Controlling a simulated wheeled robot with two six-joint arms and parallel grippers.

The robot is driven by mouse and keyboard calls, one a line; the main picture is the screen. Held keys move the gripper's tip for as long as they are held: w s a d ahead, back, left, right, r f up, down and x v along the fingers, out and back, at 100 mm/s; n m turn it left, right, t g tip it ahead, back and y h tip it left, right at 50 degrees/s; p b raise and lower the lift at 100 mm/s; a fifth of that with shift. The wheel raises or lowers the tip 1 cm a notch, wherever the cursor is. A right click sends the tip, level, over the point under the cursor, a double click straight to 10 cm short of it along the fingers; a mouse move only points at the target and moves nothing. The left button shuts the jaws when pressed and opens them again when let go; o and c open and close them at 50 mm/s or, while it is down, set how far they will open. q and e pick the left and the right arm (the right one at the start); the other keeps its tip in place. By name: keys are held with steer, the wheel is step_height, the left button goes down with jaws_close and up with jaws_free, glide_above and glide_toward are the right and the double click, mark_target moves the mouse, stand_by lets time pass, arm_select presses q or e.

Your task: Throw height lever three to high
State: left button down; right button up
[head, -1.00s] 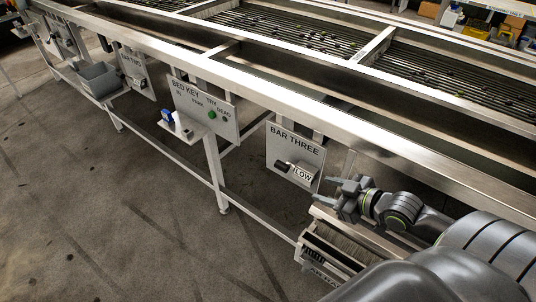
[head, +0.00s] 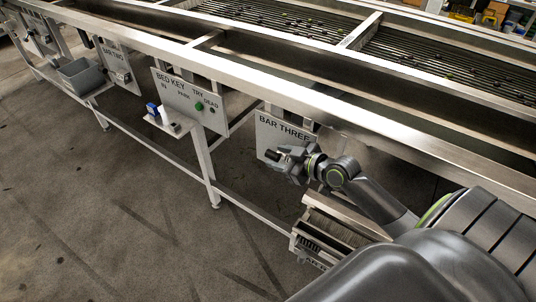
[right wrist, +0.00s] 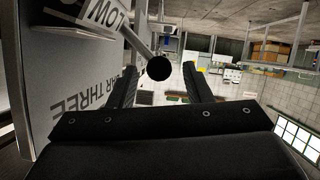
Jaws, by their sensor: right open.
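The BAR THREE panel (head: 268,134) is a grey plate under the machine's front rail, and it also shows at the left of the right wrist view (right wrist: 52,75). Its lever (right wrist: 138,42) is a pale bar ending in a round black knob (right wrist: 158,67). A LOW label (right wrist: 105,18) sits beside the lever. My right gripper (head: 284,163) is in front of the panel and hides most of the lever in the head view. In the right wrist view its two fingers (right wrist: 160,84) are apart, with the knob between or just beyond their tips; contact cannot be told. My left gripper is out of view.
A metal brush bin (head: 335,228) stands below my right arm. The BED KEY panel (head: 187,90) and a small shelf (head: 170,125) with a blue item are to the left. The long steel rail (head: 230,75) runs above. The floor in front is clear.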

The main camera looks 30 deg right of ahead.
steer(key=x, duration=0.5)
steer(key=shift+s, duration=0.1)
jaws_close()
